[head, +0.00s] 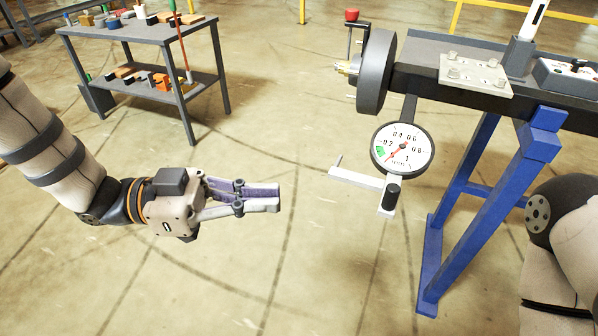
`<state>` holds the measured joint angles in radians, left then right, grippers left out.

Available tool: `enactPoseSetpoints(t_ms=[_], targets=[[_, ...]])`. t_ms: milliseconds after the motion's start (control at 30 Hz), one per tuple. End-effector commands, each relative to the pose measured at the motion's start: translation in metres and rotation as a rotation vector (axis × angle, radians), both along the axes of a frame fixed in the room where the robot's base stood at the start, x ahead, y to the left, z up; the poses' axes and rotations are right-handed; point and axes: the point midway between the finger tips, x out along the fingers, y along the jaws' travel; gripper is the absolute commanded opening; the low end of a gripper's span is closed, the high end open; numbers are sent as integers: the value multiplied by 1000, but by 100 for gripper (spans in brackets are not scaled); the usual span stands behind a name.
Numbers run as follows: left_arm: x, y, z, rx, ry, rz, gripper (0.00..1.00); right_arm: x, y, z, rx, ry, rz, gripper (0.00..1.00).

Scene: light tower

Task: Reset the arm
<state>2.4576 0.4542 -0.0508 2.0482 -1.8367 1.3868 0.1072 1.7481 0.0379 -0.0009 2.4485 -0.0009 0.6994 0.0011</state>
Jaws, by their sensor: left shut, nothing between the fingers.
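My left gripper (279,197) reaches in from the left, over the floor, with its fingers pointing right. Its fingers are shut and nothing is between them. It is apart from the round pressure gauge (402,148), which hangs to its right with a white dial and red needle. A white lever-like bar (357,179) sits below the gauge, also apart from the fingers. Part of my right arm (563,250) shows at the lower right edge; its gripper is out of view.
A dark workbench (430,83) on blue legs (487,215) stands at the right, with a thick grey disc (376,72) at its end. A grey table (150,33) with tools and blocks stands at the back left. The floor between them is open.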

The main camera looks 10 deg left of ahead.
Motion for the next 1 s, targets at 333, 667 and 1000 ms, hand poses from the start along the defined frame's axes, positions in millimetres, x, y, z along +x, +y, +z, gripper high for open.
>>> enactPoseSetpoints(t_ms=[333, 667, 1000], targets=[[-8, 4, -144, 298, 534, 455, 0, 11, 0, 11, 0, -38, 0, 0], [-235, 99, -283, 1030, 1330, 930, 0, 23, 0, 23, 1, -80, -1, 0], [-297, 122, -278, 1210, 1479, 1016, 0, 25, 0, 24, 0, -86, -2, 0]])
